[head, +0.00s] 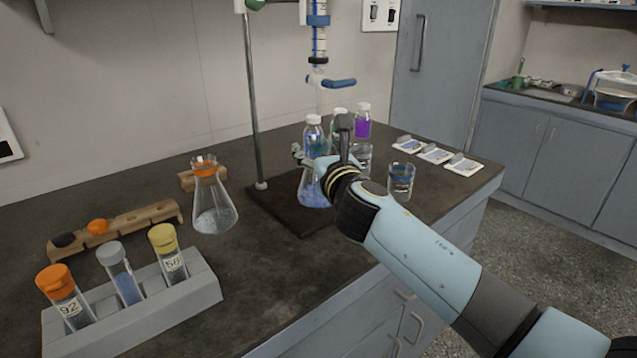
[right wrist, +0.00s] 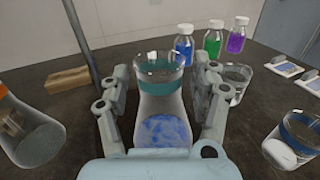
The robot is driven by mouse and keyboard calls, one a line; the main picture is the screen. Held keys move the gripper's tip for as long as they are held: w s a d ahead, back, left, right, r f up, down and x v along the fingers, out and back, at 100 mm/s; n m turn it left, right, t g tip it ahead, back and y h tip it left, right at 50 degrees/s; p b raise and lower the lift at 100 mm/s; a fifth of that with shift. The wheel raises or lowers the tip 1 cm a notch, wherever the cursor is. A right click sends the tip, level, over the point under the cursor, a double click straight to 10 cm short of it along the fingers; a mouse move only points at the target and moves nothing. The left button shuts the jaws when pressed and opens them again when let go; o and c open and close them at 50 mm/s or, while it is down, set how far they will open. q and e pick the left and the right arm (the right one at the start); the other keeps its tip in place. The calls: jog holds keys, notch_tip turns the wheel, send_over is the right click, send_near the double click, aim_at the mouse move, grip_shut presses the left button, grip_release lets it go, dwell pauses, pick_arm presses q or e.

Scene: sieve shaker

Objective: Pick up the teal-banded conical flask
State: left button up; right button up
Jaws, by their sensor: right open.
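The teal-banded conical flask (right wrist: 163,130) stands upright with blue contents, its teal band around the neck in the right wrist view. In the head view the flask (head: 313,194) is on the dark stand base, partly hidden by my right gripper. My right gripper (right wrist: 161,88) is open, with one finger on each side of the flask's neck; I cannot tell whether they touch it. In the head view the right gripper (head: 314,164) is partly hidden behind its own wrist. My left gripper is not in view.
An orange-banded flask (head: 213,208) stands to the left of the stand rod (head: 253,110). Blue-banded beaker (head: 401,180) stands right of the gripper, and capped bottles, including a purple one (head: 363,122), stand behind. A grey tube rack (head: 190,290) is at front left. A burette (head: 319,45) hangs above.

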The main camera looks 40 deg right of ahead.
grip_shut()
dwell(0.3)
dwell(0.5)
